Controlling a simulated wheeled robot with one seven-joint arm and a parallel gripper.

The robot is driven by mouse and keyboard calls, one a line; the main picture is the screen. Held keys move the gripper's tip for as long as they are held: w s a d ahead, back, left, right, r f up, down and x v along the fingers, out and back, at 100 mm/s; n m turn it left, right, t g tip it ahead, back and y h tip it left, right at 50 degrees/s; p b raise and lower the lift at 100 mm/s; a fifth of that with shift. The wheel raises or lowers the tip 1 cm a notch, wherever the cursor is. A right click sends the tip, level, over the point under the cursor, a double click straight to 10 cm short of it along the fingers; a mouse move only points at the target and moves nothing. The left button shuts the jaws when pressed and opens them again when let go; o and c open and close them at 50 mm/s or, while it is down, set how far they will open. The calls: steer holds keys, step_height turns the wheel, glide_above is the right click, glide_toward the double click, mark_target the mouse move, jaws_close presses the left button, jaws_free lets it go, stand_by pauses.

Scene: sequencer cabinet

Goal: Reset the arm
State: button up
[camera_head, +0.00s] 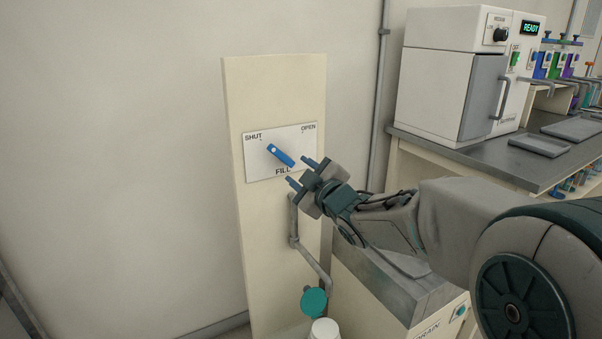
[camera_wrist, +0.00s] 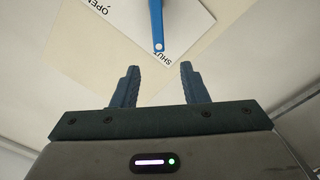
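My gripper (camera_head: 300,173) is open and empty, just in front of and to the right of a blue lever (camera_head: 280,155). The lever sits on a white plate (camera_head: 258,169) marked SHUT, FILL and OPEN, on a cream upright panel. It lies at a slant, one end up toward SHUT and the other down toward the right. In the wrist view the blue fingers (camera_wrist: 158,84) are spread apart. The blue lever (camera_wrist: 157,25) shows beyond the gap between them, apart from the fingers, with its white-dotted end beside the SHUT label.
A grey pipe (camera_head: 292,220) runs down the panel to a teal round part (camera_head: 313,301) above a white container (camera_head: 324,330). At right, a white cabinet machine (camera_head: 440,70) reading READY stands on a grey counter (camera_head: 480,158). The wall area left of the panel is clear.

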steer(key=s+d+r+m+g+h+p, duration=0.4)
steer(key=s+d+m+h+p, duration=0.45)
steer(key=d+p, duration=0.4)
steer(key=s+d+m+g+p, duration=0.2)
steer(key=s+m+g+p, duration=0.1)
steer(key=s, duration=0.7)
steer(key=s+d+r+m+g+p, duration=0.1)
steer(key=s+m+g+p, duration=0.3)
steer(key=s, duration=0.7)
steer(key=d+g+p, duration=0.1)
steer(key=p, duration=0.1)
steer(key=shift+s+d+g+h+p, duration=0.2)
steer(key=shift+s+g+h+p, duration=0.05)
steer(key=shift+g+h+p, duration=0.1)
steer(key=shift+c, duration=0.4)
